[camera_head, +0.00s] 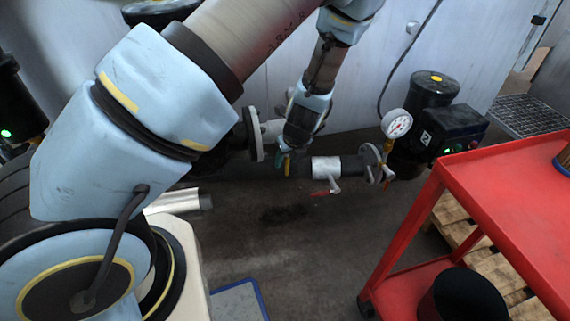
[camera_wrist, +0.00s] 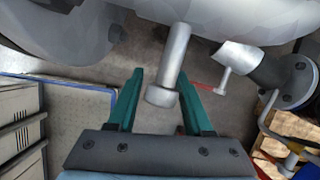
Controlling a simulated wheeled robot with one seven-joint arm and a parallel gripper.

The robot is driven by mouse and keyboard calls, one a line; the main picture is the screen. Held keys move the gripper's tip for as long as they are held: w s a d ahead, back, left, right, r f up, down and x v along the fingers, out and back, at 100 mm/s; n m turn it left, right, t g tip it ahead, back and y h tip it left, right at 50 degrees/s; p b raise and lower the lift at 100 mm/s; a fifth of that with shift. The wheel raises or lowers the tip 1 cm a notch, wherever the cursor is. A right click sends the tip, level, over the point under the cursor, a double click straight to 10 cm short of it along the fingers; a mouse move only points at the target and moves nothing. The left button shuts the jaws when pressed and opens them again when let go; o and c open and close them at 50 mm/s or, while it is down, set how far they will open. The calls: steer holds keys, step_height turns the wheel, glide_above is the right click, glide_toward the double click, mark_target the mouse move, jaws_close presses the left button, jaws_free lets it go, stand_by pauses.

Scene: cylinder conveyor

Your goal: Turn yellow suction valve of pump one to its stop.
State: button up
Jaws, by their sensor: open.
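My gripper (camera_wrist: 161,84) is open, with its two green fingers on either side of a grey metal stem with a round end (camera_wrist: 172,62) in the wrist view. The stem appears between the fingers; I cannot tell whether they touch it. In the head view my gripper (camera_head: 284,157) is at the pipework, left of a white pipe section. A small yellow piece (camera_head: 287,168) shows there beside the fingers, perhaps part of the yellow valve. Most of it is hidden, and its angle cannot be read.
Just right is a red-handled valve (camera_head: 328,188), also visible in the wrist view (camera_wrist: 206,88). A pressure gauge (camera_head: 397,123) and a black pump (camera_head: 447,128) stand further right. A red cart (camera_head: 400,238) occupies the right foreground. The floor below the pipe is mostly clear.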

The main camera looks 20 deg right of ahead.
steer(key=shift+x, duration=1.5)
jaws_close()
stand_by(0.4)
